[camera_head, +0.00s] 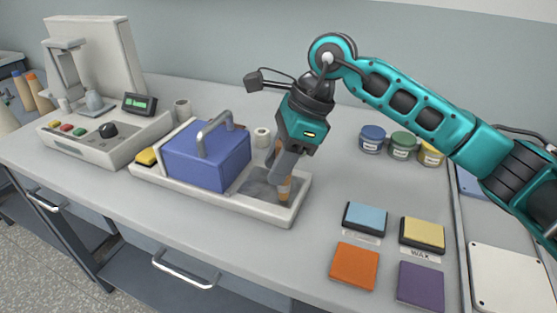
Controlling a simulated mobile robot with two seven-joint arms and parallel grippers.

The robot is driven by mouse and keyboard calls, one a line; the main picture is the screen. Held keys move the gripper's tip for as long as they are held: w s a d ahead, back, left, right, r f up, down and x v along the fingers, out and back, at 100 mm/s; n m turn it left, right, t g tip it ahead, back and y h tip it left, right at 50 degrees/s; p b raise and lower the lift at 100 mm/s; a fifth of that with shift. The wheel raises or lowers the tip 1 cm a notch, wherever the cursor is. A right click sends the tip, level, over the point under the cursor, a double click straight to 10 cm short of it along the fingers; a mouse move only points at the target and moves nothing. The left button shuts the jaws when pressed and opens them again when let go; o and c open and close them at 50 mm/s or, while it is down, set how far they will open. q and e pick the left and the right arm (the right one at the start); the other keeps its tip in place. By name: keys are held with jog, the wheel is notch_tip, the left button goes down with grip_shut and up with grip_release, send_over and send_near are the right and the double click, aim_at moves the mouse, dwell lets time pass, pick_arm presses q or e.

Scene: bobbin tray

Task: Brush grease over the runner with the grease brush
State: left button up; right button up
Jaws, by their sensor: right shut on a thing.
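My right gripper (282,178) points down over the right end of a white tray (235,208). It is shut on a small orange-brown piece, which I take to be the grease brush (285,187); its lower end is at the tray floor, and the fingers hide much of it. A dark grey flat area (255,185), perhaps the runner, lies in the tray under and beside the fingers. I cannot tell whether the brush touches it, and I see no clear grease. My left gripper is not in view.
A blue block with a grey handle (205,158) fills the tray's middle, left of my gripper. Jars (372,138) stand behind right. Coloured pads (365,218) lie front right. A control box (105,140) stands left.

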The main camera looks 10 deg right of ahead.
jog(key=shift+f, duration=0.3)
jog(key=shift+w+d+r, duration=0.15)
jog(key=shift+w+d, duration=0.35)
jog(key=shift+w, duration=0.25)
jog(key=shift+w+d+b, duration=0.4)
jog(key=shift+w+d, duration=0.2)
jog(key=shift+w, duration=0.3)
jog(key=shift+w, duration=0.1)
